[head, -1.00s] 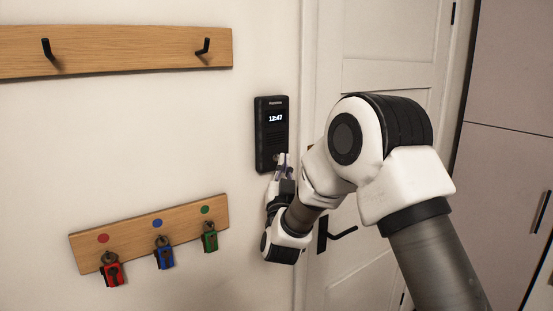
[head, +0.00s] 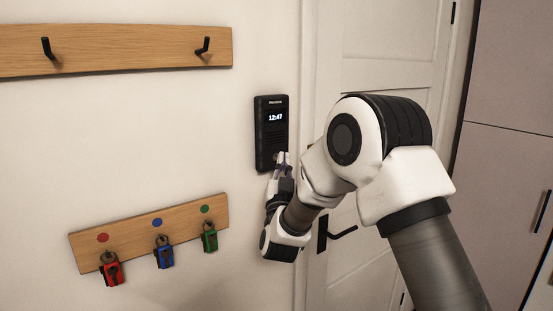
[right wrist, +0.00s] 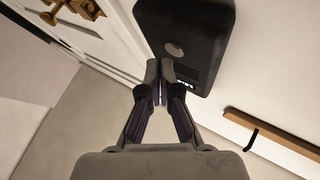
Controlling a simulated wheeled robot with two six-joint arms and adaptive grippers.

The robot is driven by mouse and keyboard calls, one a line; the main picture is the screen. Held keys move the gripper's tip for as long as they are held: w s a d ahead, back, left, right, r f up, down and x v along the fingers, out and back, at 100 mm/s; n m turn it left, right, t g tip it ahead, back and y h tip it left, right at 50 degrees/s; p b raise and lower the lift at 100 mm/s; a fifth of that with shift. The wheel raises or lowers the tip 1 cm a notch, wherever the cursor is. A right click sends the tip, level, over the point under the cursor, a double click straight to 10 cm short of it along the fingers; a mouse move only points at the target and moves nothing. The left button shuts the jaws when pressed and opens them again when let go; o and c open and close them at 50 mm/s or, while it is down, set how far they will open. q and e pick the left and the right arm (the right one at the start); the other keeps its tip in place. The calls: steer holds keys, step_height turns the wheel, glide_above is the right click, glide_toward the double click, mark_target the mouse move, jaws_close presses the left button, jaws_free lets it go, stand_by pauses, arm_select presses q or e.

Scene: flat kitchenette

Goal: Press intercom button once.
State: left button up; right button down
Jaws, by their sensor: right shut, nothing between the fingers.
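The intercom (head: 270,130) is a black box on the wall, left of the door frame, with a small screen reading 12:47. In the right wrist view the intercom (right wrist: 190,25) is at the top, with a round grey button (right wrist: 174,48) on its face. My right gripper (head: 281,158) is at the intercom's lower end in the head view. In the right wrist view its closed fingertips (right wrist: 160,68) lie just below the button in the picture, with nothing between them. I cannot tell whether they touch the intercom. My left gripper is not in view.
A key board (head: 185,222) with red, blue and green tagged keys hangs at lower left. A wooden coat rack (head: 130,48) is at upper left. The white door (head: 390,60) with a black handle (head: 343,232) is behind my right arm. A tall cabinet (head: 510,90) stands at right.

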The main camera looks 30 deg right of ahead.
steer(key=shift+w, duration=0.3)
steer(key=shift+w, duration=0.25)
stand_by(0.7)
steer(key=shift+s+b, duration=0.1)
steer(key=shift+b, duration=0.2)
steer(key=shift+s+f+b, duration=0.1)
steer(key=shift+s+b, duration=0.2)
steer(key=shift+s, duration=0.3)
steer(key=shift+s, duration=0.1)
steer(key=s+b, duration=0.1)
steer(key=s, duration=0.1)
steer(key=s+b, duration=0.1)
steer(key=s, duration=0.1)
steer(key=shift+s+d, duration=0.2)
steer(key=shift+s, duration=0.2)
